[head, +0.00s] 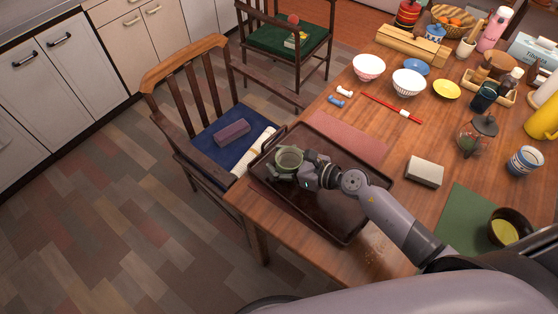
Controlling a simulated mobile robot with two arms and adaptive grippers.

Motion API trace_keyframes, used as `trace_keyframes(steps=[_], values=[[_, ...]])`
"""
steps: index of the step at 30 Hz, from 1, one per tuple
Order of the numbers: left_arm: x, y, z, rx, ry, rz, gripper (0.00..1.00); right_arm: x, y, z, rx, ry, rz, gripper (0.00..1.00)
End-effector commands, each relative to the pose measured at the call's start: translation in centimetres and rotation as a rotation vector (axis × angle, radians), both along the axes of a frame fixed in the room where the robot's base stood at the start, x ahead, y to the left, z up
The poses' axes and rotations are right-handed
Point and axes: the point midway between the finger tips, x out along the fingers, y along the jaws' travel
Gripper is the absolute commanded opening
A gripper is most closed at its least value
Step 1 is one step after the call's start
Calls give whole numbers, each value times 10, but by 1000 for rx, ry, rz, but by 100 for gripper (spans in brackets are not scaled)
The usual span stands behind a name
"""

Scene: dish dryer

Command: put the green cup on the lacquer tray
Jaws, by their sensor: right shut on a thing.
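The green cup (289,158) is over the left part of the dark lacquer tray (331,215), near the tray's far-left edge. My right gripper (292,168) is shut on the green cup, its fingers at the cup's side. The cup looks upright with its opening facing up. I cannot tell whether its base touches the tray. The tray lies at the table's left corner and is otherwise empty where it shows. My right arm covers part of its right side. My left gripper is not in view.
A pink mat (350,139) lies behind the tray. Red chopsticks (392,107), a white striped bowl (408,82) and a grey-white box (424,172) stand further right. A wooden chair (190,90) stands against the table's left side.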

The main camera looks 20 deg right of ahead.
Motion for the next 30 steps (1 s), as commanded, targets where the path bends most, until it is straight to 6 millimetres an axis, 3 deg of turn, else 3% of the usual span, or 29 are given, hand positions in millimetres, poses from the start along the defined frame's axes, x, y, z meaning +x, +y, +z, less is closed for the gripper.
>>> trace_keyframes(steps=[4, 5, 15, 30], values=[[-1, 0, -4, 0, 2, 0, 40, 0, 0, -4, 0, -1, 0, 14], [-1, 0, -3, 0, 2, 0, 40, 0, 0, -3, -1, -1, 0, 52], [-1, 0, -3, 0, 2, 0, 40, 0, 0, -3, -1, 1, 0, 75], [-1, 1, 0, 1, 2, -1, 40, -6, -5, 1, -3, 2, 0, 78]])
